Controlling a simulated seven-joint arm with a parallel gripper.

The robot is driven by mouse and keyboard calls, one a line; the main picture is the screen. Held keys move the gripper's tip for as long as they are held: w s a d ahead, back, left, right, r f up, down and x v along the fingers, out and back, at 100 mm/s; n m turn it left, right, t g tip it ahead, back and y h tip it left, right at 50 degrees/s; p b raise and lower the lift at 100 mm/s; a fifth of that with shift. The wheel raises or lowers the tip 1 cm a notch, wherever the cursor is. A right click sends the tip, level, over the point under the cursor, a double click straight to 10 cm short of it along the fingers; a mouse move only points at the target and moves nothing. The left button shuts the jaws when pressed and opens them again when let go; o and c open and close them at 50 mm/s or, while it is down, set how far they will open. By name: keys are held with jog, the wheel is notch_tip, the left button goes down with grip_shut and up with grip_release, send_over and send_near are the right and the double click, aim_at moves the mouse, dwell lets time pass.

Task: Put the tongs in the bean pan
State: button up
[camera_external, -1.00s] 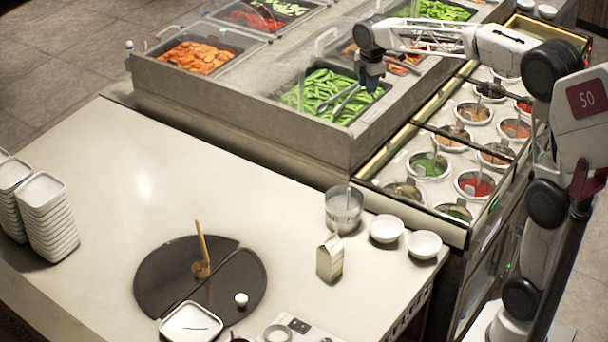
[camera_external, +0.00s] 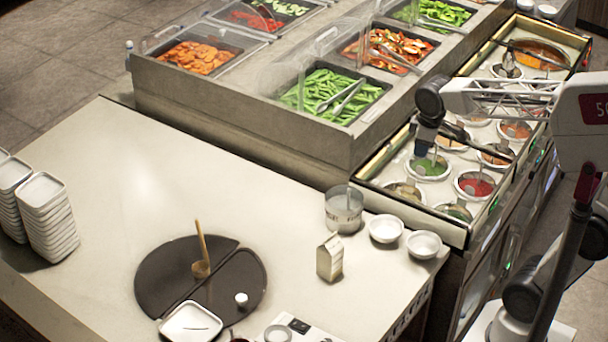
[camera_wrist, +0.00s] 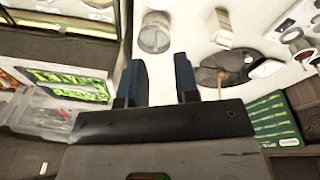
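The metal tongs (camera_external: 343,97) lie on the green beans in the bean pan (camera_external: 322,121), with their handle end toward the pan's right rim. The two tong arms are spread in a V. My gripper (camera_external: 422,148) is to the right of the bean pan, above the sauce wells and apart from the tongs. In the wrist view my gripper (camera_wrist: 160,60) has its two dark fingers apart, with nothing between them. Green beans (camera_wrist: 70,85) show at the left of the wrist view; I cannot make out the tongs there.
Sauce wells with ladles, including a green one (camera_external: 428,168) and a red one (camera_external: 476,184), lie under and around my gripper. Clear covers (camera_external: 300,75) stand over the pans.

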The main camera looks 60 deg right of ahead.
jog(key=s+a+f+m, duration=0.2)
jog(key=s+f, duration=0.1)
jog(key=s, duration=0.4)
jog(key=s+a+f+m, duration=0.2)
jog(key=s+f, duration=0.2)
jog(key=s, duration=0.3)
jog(key=shift+s+a+f+m+t, duration=0.15)
jog(key=shift+s+f+m+t, duration=0.15)
